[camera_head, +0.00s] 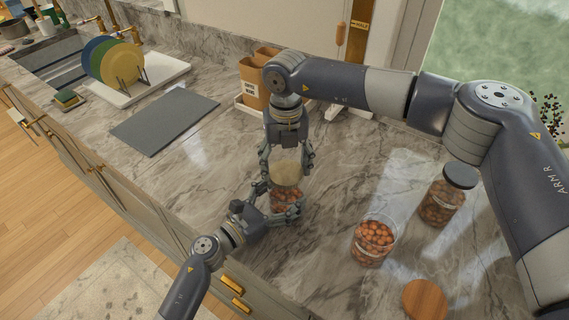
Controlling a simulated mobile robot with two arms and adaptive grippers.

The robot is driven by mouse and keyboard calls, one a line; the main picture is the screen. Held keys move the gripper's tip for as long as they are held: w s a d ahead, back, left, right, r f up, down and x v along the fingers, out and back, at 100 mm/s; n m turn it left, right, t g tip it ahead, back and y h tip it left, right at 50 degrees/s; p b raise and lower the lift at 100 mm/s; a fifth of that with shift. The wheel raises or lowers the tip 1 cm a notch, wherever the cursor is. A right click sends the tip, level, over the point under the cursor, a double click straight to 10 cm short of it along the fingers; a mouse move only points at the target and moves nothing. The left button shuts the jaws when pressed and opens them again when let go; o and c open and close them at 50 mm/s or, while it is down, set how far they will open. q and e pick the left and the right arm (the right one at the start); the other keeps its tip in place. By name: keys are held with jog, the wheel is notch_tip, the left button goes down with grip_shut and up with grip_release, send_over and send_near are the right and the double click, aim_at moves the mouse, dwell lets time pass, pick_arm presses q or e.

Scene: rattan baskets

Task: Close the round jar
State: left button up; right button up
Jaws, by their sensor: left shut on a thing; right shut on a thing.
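A round glass jar (286,199) with reddish-brown nuts stands on the marble counter, between my two grippers. My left gripper (281,207) reaches in from the lower left and is shut around the jar's lower body. My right gripper (287,165) points down from above and is shut on a pale, round lid (287,174) at the jar's top. The fingers cover parts of the jar and the lid. I cannot tell whether the lid is seated on the rim or just above it.
An open jar of nuts (373,241), a wooden lid (425,299) and a black-lidded jar (441,196) stand to the right. A grey mat (165,123), a plate rack (118,68) and brown boxes (252,84) lie further back. The counter's front edge runs close to the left arm.

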jog(key=m, duration=0.6)
jog(key=shift+d+r+m, duration=0.1)
jog(key=shift+d+m, duration=0.1)
jog(key=shift+m, duration=0.1)
jog(key=m, duration=0.5)
jog(key=shift+d+m, duration=0.2)
jog(key=shift+m, duration=0.2)
jog(key=o, duration=0.8)
jog(key=shift+s, duration=0.15)
jog(key=shift+o, duration=0.2)
notch_tip(320, 180, up, 12)
pick_arm(q)
jog(key=o, duration=2.1)
jog(key=shift+o, duration=0.2)
